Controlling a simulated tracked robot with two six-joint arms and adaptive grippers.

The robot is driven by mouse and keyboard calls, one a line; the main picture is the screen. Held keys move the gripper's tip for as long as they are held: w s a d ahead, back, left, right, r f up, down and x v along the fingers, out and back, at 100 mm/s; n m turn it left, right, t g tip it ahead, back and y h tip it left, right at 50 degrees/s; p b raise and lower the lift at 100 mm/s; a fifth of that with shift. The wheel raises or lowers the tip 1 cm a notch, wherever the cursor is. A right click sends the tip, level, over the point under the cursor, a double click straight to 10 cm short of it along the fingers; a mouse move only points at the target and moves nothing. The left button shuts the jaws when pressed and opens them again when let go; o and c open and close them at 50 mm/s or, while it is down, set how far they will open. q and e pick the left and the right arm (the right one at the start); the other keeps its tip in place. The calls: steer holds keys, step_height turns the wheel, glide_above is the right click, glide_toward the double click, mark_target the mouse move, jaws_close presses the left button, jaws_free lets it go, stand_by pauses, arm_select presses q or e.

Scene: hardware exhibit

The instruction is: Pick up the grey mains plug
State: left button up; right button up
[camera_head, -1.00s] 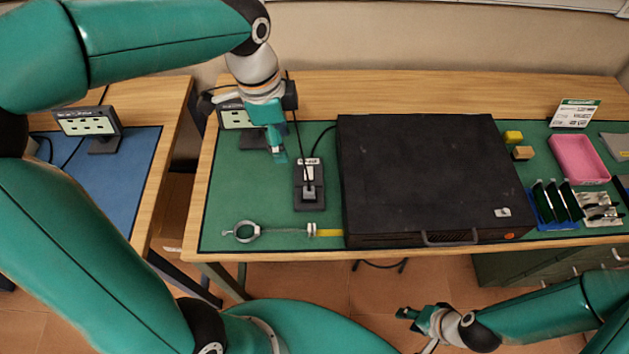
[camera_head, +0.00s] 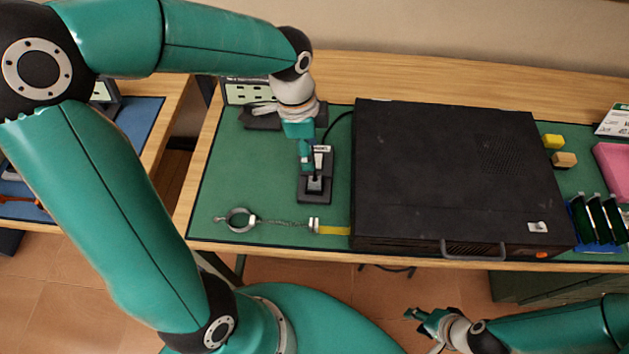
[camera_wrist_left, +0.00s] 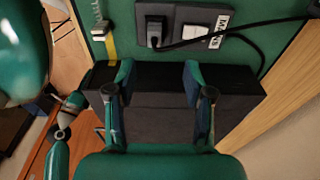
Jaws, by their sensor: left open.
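The grey mains plug (camera_head: 314,184) sits in the near socket of a dark socket block (camera_head: 318,197) on the green mat. In the left wrist view the plug (camera_wrist_left: 155,28) is at the top middle, with a black cable running from it to the right. Beside it is a light switch-like square with a "MAINS" label (camera_wrist_left: 218,24). My left gripper (camera_head: 306,158) is above the far end of the block, its fingers apart and empty; in the wrist view the open fingers (camera_wrist_left: 158,80) point towards the plug. My right gripper (camera_head: 424,322) hangs low in front of the bench, its opening unclear.
A large black equipment case (camera_head: 450,170) stands just right of the socket block. A wrist strap with a coiled cord (camera_head: 240,220) lies at the mat's near left. A sign (camera_head: 250,92) stands behind. Yellow and tan blocks (camera_head: 553,142) lie right of the case.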

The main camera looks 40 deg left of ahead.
mark_target(314, 179)
arm_select(q)
step_height(314, 179, down, 3)
steer(key=shift+w+d+f, duration=0.1)
steer(key=shift+w+d, duration=0.05)
steer(key=shift+d+f, duration=0.2)
steer(key=shift+f, duration=0.85)
steer(key=shift+d+f, duration=0.2)
steer(key=shift+f, duration=0.8)
steer(key=shift+d+f, duration=0.2)
steer(key=shift+f, duration=0.85)
steer(key=c, duration=0.9)
steer(key=shift+c, duration=0.2)
step_height(314, 179, up, 20)
steer(key=shift+s+p, duration=0.2)
steer(key=shift+p, duration=0.25)
